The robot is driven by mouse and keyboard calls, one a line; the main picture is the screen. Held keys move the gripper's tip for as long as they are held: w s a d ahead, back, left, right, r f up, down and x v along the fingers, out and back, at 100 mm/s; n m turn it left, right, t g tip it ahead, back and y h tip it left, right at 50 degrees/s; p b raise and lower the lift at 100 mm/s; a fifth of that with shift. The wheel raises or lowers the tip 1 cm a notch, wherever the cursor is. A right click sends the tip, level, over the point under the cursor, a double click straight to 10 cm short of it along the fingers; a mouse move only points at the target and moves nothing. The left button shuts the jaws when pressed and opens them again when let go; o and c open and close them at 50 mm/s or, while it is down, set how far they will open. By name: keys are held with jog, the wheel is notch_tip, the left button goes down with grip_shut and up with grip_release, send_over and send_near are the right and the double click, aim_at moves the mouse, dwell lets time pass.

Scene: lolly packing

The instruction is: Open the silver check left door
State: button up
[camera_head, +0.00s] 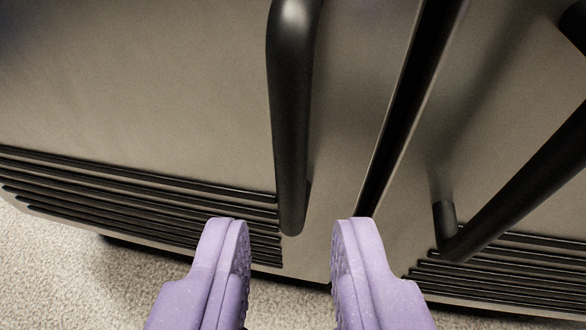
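The silver left door (150,90) fills the left and middle of the view, and it looks shut. The handle's lower end lies between the fingertips in the picture, nearer the left finger. I cannot tell how far the fingertips are from the door, and nothing is held between them.
A dark gap (400,120) parts the left door from the right door (510,110). The right door has its own black handle (525,190), close on the right. Dark slats (130,190) run along the lower left door. Pale speckled floor (60,265) shows at lower left.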

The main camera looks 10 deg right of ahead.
aim_at(290, 175)
jog(key=b+x, duration=0.4)
jog(key=x, duration=0.4)
jog(key=shift+f, duration=0.1)
grip_shut()
